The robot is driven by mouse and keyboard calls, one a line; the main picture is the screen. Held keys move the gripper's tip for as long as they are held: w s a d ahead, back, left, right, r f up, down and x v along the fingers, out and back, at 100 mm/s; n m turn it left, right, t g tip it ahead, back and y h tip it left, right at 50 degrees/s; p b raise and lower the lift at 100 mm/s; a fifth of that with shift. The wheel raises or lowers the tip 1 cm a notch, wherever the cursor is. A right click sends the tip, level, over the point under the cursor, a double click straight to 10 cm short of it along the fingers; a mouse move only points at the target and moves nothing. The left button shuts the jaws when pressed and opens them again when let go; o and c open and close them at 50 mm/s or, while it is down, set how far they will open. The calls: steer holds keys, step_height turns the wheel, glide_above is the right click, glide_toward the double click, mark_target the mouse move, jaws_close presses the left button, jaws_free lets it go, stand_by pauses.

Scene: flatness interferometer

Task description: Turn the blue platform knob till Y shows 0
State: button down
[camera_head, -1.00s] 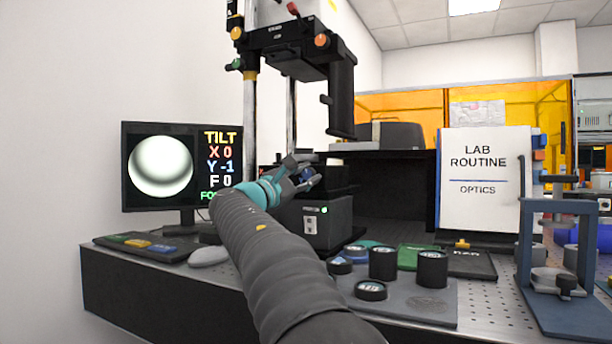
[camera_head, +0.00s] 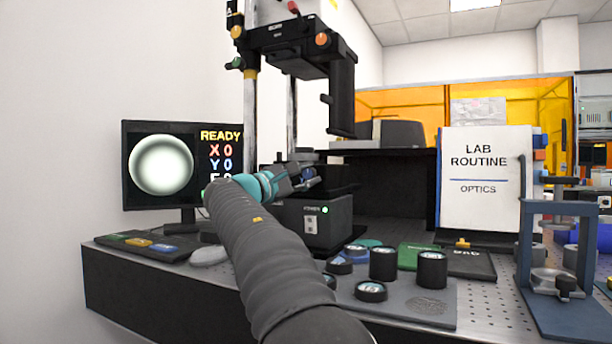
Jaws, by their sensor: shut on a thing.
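The monitor (camera_head: 160,165) at left shows READY, with X 0 and Y 0 under it; the F line below is partly hidden by my arm. A pale round spot with a dark surround fills its left part. My gripper (camera_head: 307,177) is at the interferometer's platform, above the black base box (camera_head: 318,222). It is shut on the blue platform knob (camera_head: 309,173), of which only a little shows between the fingers.
The interferometer column and head (camera_head: 300,50) rise above my gripper. Several black cylinders (camera_head: 383,263) stand on a grey mat (camera_head: 430,308) at front right. A keypad (camera_head: 140,246) and mouse (camera_head: 209,256) lie below the monitor. A blue stand (camera_head: 530,260) is at far right.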

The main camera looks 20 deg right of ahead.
steer(key=c, duration=0.8)
jaws_free()
steer(key=v, duration=1.2)
stand_by(0.6)
